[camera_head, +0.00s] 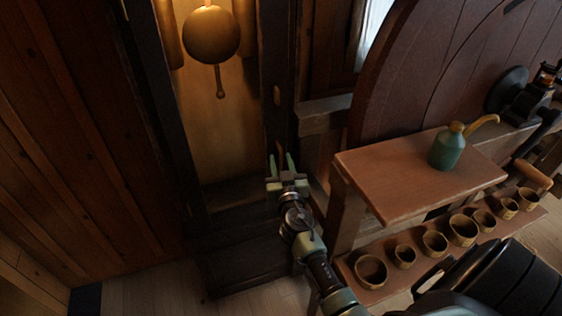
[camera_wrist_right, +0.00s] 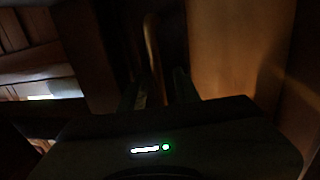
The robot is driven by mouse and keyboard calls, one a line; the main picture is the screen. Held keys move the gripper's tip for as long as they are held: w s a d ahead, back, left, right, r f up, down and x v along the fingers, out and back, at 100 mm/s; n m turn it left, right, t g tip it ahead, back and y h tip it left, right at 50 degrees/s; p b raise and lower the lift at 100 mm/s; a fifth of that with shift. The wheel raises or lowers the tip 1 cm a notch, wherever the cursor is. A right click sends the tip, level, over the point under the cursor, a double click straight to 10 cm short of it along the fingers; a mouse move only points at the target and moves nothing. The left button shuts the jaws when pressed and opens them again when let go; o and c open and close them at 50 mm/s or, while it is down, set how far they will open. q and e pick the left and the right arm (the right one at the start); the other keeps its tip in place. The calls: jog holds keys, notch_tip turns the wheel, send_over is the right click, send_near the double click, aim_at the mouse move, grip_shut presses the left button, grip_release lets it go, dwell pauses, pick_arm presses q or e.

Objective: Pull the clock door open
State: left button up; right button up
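The tall dark clock case (camera_head: 160,110) stands left of centre in the head view. A round brass pendulum bob (camera_head: 211,35) hangs inside its lit, tan interior. The door's dark right-hand frame (camera_head: 278,50) carries a small brass piece. My right gripper (camera_head: 281,164) is in front of the lower part of this frame, its two fingers apart and pointing up in the picture. In the dim right wrist view, a narrow tan upright bar (camera_wrist_right: 153,50), seemingly a handle, reaches down between the fingers (camera_wrist_right: 162,88). I cannot tell whether either finger touches it. My left gripper is not in view.
Right of my arm is a wooden bench (camera_head: 400,185) with a green oil can (camera_head: 447,150). A lower shelf (camera_head: 375,291) holds several small bowls. A large round wooden wheel (camera_head: 420,70) rises behind. Plank floor (camera_head: 150,297) shows at lower left.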

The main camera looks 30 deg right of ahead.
grip_shut()
dwell(1.4)
